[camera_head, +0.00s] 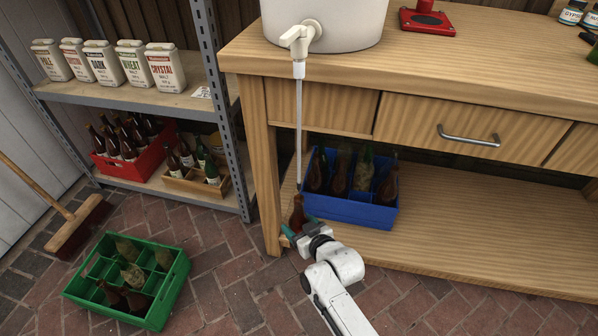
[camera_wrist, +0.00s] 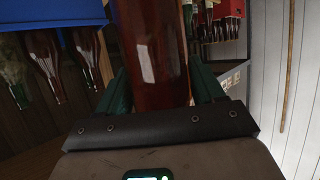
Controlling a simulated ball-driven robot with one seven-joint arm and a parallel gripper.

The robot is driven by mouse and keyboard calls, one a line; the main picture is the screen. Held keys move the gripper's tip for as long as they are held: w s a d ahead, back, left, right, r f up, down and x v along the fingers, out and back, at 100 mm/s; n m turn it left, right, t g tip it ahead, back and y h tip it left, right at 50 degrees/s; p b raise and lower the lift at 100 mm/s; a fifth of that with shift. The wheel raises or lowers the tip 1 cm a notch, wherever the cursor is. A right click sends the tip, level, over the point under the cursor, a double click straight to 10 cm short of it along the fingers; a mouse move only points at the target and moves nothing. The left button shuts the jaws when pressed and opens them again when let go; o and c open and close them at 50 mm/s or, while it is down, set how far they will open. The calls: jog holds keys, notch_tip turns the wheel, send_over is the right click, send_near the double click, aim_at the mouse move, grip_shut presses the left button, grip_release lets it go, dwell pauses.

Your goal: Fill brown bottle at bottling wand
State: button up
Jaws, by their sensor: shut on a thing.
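My gripper (camera_head: 296,234) is shut on a brown bottle (camera_head: 298,212), which stands upright below the bench edge. In the wrist view the bottle (camera_wrist: 150,50) fills the space between the two green fingers (camera_wrist: 160,92). The clear bottling wand (camera_head: 298,125) hangs straight down from the white spigot (camera_head: 299,38) on the white bucket (camera_head: 335,22). The wand's lower end meets the bottle's mouth in the head view; I cannot tell whether it is inside. The liquid level in the bottle cannot be made out.
A blue crate (camera_head: 350,212) with several bottles stands on the bench's lower shelf, just right of the held bottle. A green crate (camera_head: 160,317) with several bottles sits on the brick floor at left. The bench's left leg (camera_head: 262,160) is close by. A broom (camera_head: 75,228) leans at far left.

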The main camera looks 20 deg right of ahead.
jog(key=shift+r, duration=0.15)
jog(key=shift+s+a+p, duration=0.8)
jog(key=shift+s+p, duration=0.25)
jog(key=shift+p, duration=0.05)
jog(key=s+a+b, duration=0.7)
jog(key=s+b, duration=0.1)
jog(key=s, duration=0.2)
jog(key=shift+s+a, duration=0.4)
dwell(0.6)
dwell(0.3)
